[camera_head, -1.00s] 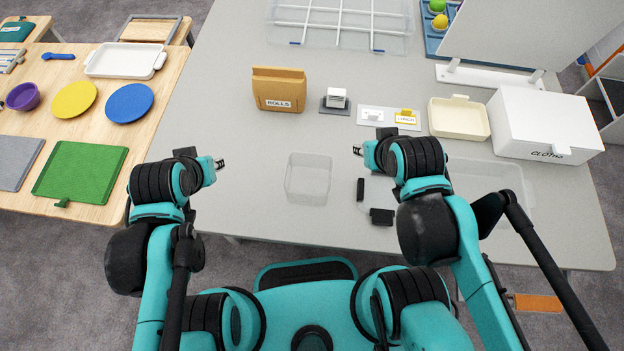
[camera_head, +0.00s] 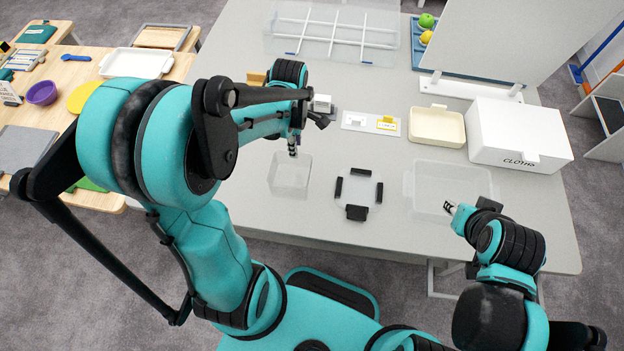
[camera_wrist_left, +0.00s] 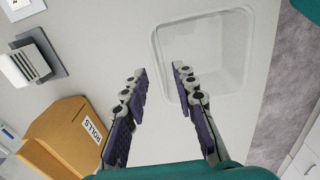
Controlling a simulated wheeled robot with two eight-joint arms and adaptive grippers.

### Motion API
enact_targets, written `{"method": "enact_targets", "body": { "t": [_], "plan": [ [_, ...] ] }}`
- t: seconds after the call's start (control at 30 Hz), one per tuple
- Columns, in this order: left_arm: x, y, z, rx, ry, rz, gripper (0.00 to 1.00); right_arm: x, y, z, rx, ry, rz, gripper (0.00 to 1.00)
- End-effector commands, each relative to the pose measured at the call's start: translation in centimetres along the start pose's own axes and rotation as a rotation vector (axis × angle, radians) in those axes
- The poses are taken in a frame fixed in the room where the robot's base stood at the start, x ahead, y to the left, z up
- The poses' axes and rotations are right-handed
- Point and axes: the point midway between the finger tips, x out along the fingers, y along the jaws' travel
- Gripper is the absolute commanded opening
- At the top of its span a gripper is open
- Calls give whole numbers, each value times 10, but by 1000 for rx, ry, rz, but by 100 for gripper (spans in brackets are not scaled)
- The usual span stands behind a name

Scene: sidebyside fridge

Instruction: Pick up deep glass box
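The deep glass box (camera_head: 289,178) is a clear, open-topped box on the grey table, near the front edge left of centre. It also shows in the left wrist view (camera_wrist_left: 232,28), beyond the fingers. My left gripper (camera_head: 294,145) is over the far side of the box. In the left wrist view its two fingers (camera_wrist_left: 160,75) are spread apart with nothing between them; the right finger overlaps the near corner of the box. I cannot tell whether it touches. My right gripper (camera_head: 450,208) is near a shallow clear tray (camera_head: 425,186) at the right; its fingers are too small to read.
A brown ROLLS box (camera_wrist_left: 65,140) stands near my left gripper. Black-cornered pieces (camera_head: 357,213) lie right of the glass box. A cream tray (camera_head: 437,127) and white CLOTHS box (camera_head: 518,135) stand at the back right.

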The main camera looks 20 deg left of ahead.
Motion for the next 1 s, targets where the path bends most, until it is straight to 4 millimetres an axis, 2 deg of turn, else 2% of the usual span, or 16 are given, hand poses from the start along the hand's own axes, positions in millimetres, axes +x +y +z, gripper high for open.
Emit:
{"method": "enact_targets", "body": {
  "t": [0.5,0.63,0.83,0.87,0.93,1.0],
  "plan": [
    [70,0,-4,-7,0,-2,28,24,0,17,0,0,0,32],
    [77,0,-4,-7,0,-1,28,25,0,18,0,0,0,32],
    [77,0,-4,-7,0,-1,28,24,0,18,0,0,0,32],
    [77,0,-4,-6,0,-1,22,24,0,18,0,0,0,32],
    [76,0,-4,-6,0,-1,4,24,0,18,0,0,0,32],
    [76,0,-4,-6,0,-1,0,24,0,18,0,0,0,32]
  ]
}}
